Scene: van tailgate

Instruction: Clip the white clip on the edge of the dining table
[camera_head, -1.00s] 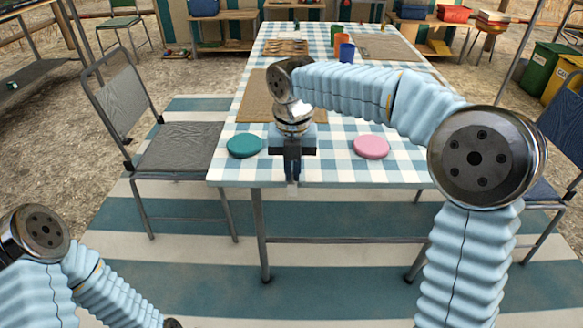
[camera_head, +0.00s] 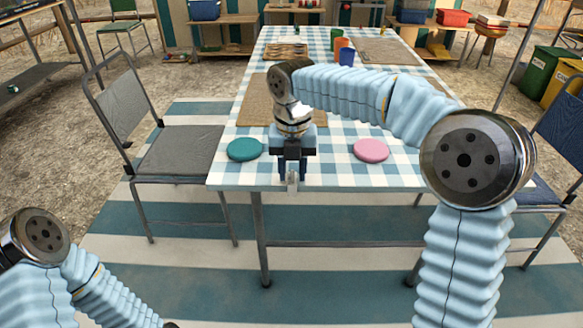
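The dining table (camera_head: 225,174) has a blue and white checked cloth, and its near edge faces me. The white clip (camera_head: 292,183) is a small pale piece at the middle of this near edge, and its lower end hangs just below the edge. My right gripper (camera_head: 293,174) points down over the edge with its two dark fingers spread, one on each side of the clip. The clip's upper part is hidden by the gripper. My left arm is low at the left, and its fingers are outside the view.
A teal disc (camera_head: 245,149) and a pink disc (camera_head: 371,150) lie near the front edge, left and right of my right gripper. A brown mat (camera_head: 256,108) lies behind it. Coloured cups (camera_head: 341,45) stand farther back. A grey chair (camera_head: 178,150) stands at the left.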

